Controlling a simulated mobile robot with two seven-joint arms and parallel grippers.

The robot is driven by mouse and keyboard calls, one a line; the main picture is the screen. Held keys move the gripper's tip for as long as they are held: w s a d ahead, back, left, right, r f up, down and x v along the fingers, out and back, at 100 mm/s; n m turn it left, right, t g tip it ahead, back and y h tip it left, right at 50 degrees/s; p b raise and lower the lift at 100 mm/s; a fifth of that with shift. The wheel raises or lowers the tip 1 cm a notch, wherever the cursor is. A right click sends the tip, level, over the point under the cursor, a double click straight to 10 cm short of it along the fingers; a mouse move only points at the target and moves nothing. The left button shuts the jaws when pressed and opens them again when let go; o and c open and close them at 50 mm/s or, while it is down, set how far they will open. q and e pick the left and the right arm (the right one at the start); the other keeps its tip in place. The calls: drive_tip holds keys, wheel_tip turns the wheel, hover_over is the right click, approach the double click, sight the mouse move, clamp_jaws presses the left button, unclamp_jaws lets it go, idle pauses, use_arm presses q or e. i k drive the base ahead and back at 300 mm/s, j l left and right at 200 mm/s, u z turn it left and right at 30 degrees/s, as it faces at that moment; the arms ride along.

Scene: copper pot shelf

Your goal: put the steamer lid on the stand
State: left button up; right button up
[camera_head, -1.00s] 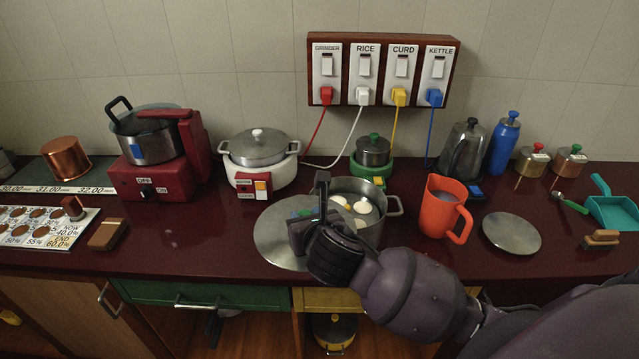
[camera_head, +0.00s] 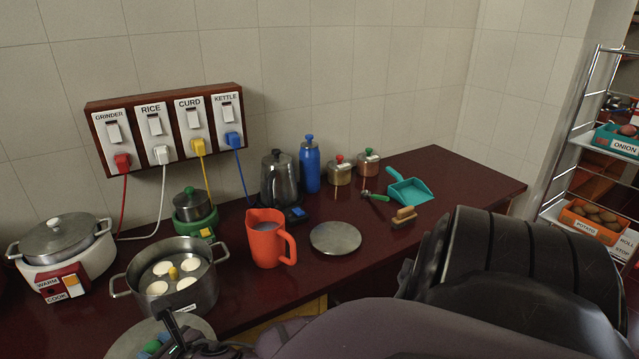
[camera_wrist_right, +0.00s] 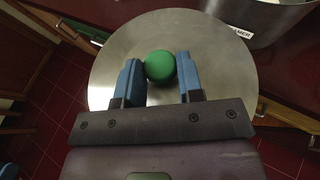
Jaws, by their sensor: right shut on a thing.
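The steamer lid (camera_head: 122,342) is a round grey metal disc with a green knob, at the bottom left of the head view. In the right wrist view the lid (camera_wrist_right: 218,62) fills the middle, and my right gripper (camera_wrist_right: 160,72) is shut on its green knob (camera_wrist_right: 160,60) between blue fingers. In the head view my right gripper is mostly cut off by the lower edge. The steamer pot (camera_head: 205,292) stands open behind the lid with white cakes inside. A flat grey round plate (camera_head: 335,237), probably the stand, lies bare on the counter. My left gripper is out of view.
An orange jug (camera_head: 264,243) stands between the pot and the round plate. A brush (camera_head: 403,217), a teal dustpan (camera_head: 410,191) and a kettle (camera_head: 279,180) are nearby. A rack (camera_head: 590,150) stands at the right. My arm covers the lower right.

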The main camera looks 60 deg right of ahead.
sight(335, 237)
drive_tip(key=k+l, duration=0.15)
drive_tip(key=l, duration=0.2)
drive_tip(key=k+l+u, duration=0.15)
drive_tip(key=l, duration=0.2)
drive_tip(key=k+l, duration=0.15)
drive_tip(key=l, duration=0.15)
drive_tip(key=k+l+u, duration=0.1)
drive_tip(key=l, duration=0.25)
drive_tip(key=k+l+u, duration=0.1)
drive_tip(key=l, duration=0.25)
drive_tip(key=k+l, duration=0.2)
drive_tip(key=k+l+u, duration=0.1)
drive_tip(key=l, duration=0.45)
drive_tip(key=l+u, duration=0.15)
drive_tip(key=l, duration=0.45)
drive_tip(key=k, duration=0.1)
